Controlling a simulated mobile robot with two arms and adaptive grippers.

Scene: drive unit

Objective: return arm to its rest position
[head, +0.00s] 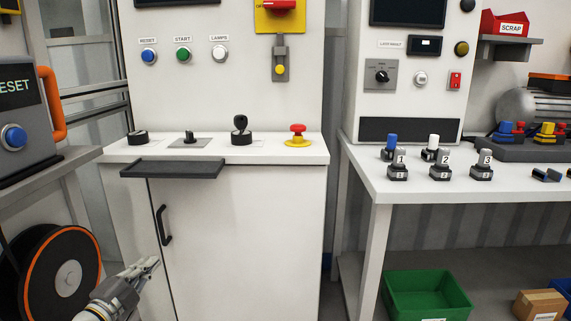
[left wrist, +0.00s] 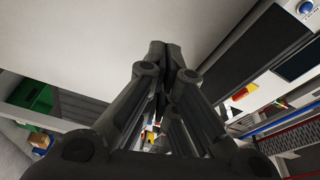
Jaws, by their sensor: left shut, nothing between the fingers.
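My left gripper (head: 149,266) is low at the left in the head view, in front of the white cabinet (head: 245,230) and to the right of the black reel with the orange rim (head: 60,275). Its fingers point up and to the right, below the cabinet's black door handle (head: 163,225). In the left wrist view the gripper's fingertips (left wrist: 166,50) meet, and nothing shows between them. The gripper is shut and empty. Whether it touches the cabinet I cannot tell. My right gripper is not in view.
A dark tray (head: 172,168) juts from the cabinet's front edge above the gripper. A red emergency button (head: 297,135) and several knobs stand on the cabinet top. At the right, a white table (head: 420,187) holds numbered blocks, with a green bin (head: 425,295) below.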

